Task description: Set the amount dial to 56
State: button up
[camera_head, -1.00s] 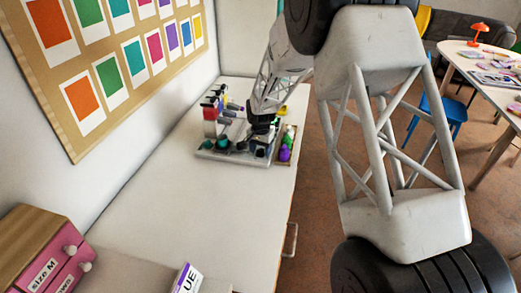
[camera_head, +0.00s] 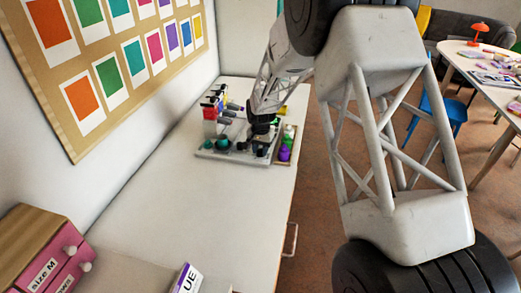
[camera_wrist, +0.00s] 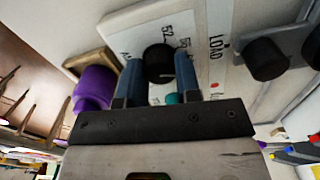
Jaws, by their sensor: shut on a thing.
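The amount dial (camera_wrist: 158,60) is a round black knob on a white panel, seen in the wrist view. My gripper (camera_wrist: 157,68) has its two blue fingers on either side of the knob and is shut on it. The printed number 52 shows just above the knob, with another number to its right that is partly cut off by a finger. The knob's pointer mark cannot be made out clearly. In the head view my gripper (camera_head: 262,124) is over the right part of the grey board (camera_head: 222,156), and it hides the dial.
A "LOAD" label (camera_wrist: 217,48) and another black knob (camera_wrist: 266,60) are to the right in the wrist view. A purple rounded piece (camera_wrist: 95,88) sits in a wooden tray on the left. The white table (camera_head: 190,215) is clear in front of the board.

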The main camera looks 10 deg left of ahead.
aim_at(261, 150)
jog(key=n, duration=0.6)
jog(key=shift+n, duration=0.3)
dwell(0.4)
jog(key=o, duration=0.9)
jog(key=shift+o, duration=0.2)
jog(key=shift+r, duration=0.1)
jog(key=shift+r, duration=3.85)
